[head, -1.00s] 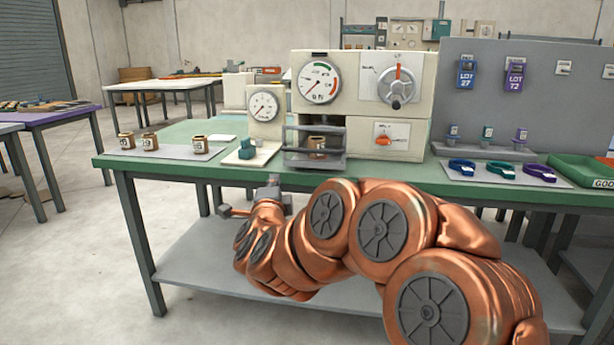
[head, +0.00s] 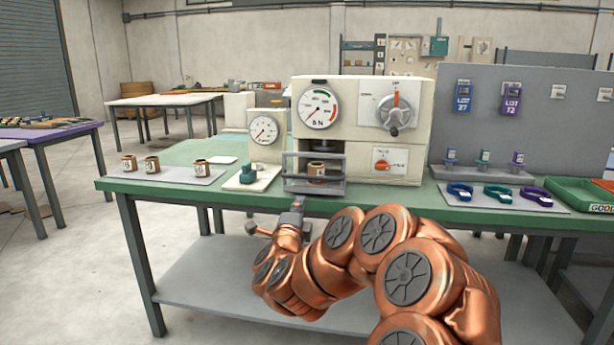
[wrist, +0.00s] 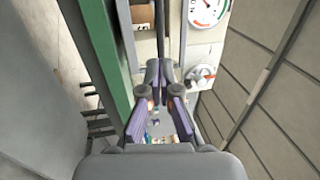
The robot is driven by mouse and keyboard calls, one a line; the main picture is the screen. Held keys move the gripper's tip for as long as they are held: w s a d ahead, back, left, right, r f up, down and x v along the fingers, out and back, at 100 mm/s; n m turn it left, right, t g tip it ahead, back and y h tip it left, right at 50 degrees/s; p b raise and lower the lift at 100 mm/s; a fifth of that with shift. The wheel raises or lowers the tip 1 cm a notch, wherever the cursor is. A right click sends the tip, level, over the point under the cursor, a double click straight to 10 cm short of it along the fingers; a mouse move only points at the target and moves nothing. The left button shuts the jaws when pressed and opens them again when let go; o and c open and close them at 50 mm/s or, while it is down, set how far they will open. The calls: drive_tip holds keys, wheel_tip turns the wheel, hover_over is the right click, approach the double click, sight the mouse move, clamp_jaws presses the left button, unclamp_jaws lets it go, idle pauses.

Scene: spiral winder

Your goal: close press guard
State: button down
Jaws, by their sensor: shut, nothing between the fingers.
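The press (head: 360,120) is a cream machine on the green table. Its guard (head: 314,188) is a grey barred frame at the front of the lower left opening. A brass-coloured ring (head: 317,169) with a dark mark sits behind the bars. I cannot tell for sure how far the guard is closed. My gripper (head: 297,204) is just in front of the table's front edge, below and left of the guard, and apart from it. In the wrist view my gripper (wrist: 160,72) has its fingertips together with nothing between them, and the ring (wrist: 143,18) shows at the top.
A small gauge unit (head: 265,135) and a teal block on a white base (head: 247,173) stand left of the press. Several ring parts (head: 152,164) lie on a grey mat farther left. Coloured bands (head: 498,192) and a green tray (head: 580,192) are at right.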

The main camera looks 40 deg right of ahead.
sight(307, 184)
drive_tip(key=shift+p+x, duration=1.55)
drive_tip(key=shift+x, duration=3.45)
drive_tip(key=shift+d, duration=0.1)
drive_tip(key=shift+d+f, duration=0.1)
drive_tip(key=f+b+x, duration=0.1)
drive_tip(key=x, duration=0.3)
drive_tip(key=f+b+x, duration=0.1)
drive_tip(key=b+x, duration=0.1)
drive_tip(key=x, duration=0.3)
drive_tip(key=b+x, duration=0.1)
drive_tip(key=x, duration=0.4)
drive_tip(key=shift+w+d+f, duration=0.3)
drive_tip(key=shift+f, duration=0.1)
drive_tip(key=shift+w+d+r+b, duration=0.1)
drive_tip(key=shift+w+d+b, duration=0.2)
drive_tip(key=shift+d+b, duration=0.15)
drive_tip(key=shift+r, duration=0.15)
drive_tip(key=shift+r, duration=0.1)
drive_tip(key=shift+d, duration=0.15)
